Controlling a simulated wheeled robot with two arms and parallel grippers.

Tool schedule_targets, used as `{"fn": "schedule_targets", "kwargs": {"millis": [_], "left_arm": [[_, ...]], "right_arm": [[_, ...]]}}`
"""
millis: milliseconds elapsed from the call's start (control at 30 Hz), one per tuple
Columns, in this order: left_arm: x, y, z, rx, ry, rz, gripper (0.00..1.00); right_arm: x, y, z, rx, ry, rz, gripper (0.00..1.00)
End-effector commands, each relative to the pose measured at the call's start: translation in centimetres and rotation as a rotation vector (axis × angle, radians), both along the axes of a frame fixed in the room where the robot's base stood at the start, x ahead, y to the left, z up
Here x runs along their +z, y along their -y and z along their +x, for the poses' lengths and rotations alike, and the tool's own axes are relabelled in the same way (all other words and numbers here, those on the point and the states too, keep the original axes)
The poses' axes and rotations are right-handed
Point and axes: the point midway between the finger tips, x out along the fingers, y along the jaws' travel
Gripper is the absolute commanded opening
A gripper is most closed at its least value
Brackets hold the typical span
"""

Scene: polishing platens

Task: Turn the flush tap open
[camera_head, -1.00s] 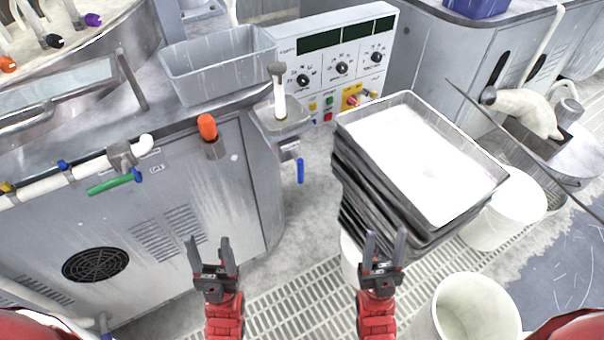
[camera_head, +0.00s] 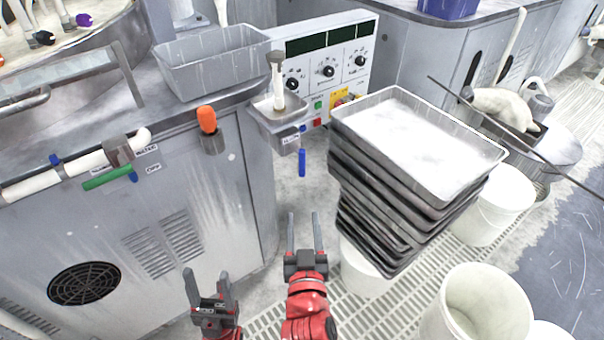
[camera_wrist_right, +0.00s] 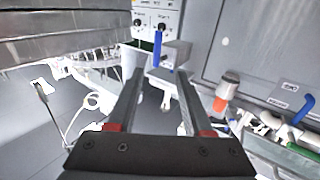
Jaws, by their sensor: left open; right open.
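A small blue lever (camera_head: 302,162) hangs straight down below a small steel basin (camera_head: 280,108) at the cabinet's corner, beside a small label. It also shows in the right wrist view (camera_wrist_right: 158,46), beyond and roughly between the fingertips. My right gripper (camera_head: 304,215) is open and empty, a short way below the lever in the head view and apart from it. Its fingers also show in the right wrist view (camera_wrist_right: 158,75). My left gripper (camera_head: 206,272) is open and empty, lower left, in front of the cabinet.
A stack of grey trays (camera_head: 375,215) stands close to the right of my right gripper. A white pipe (camera_head: 85,172) with a green lever (camera_head: 107,178) runs along the cabinet front (camera_head: 215,235). An orange knob (camera_head: 206,120) stands beside it. White buckets (camera_head: 475,310) stand at right.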

Motion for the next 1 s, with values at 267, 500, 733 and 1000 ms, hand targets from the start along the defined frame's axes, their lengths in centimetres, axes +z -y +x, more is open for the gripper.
{"fn": "schedule_targets", "kwargs": {"millis": [267, 500, 733, 1000], "left_arm": [[0.3, 0.0, 0.0, 0.000, 0.000, 0.000, 0.59], [1.0, 0.0, 0.0, 0.000, 0.000, 0.000, 0.59], [1.3, 0.0, 0.0, 0.000, 0.000, 0.000, 0.59], [1.4, 0.0, 0.0, 0.000, 0.000, 0.000, 0.59]], "right_arm": [[0.1, 0.4, 2.3, -0.019, -0.008, 0.008, 0.51], [0.2, 0.2, 7.8, -0.017, -0.008, 0.004, 0.51], [0.2, -0.1, 13.1, -0.014, -0.005, 0.005, 0.51], [0.0, -0.3, 16.8, -0.012, -0.009, 0.005, 0.51]]}}
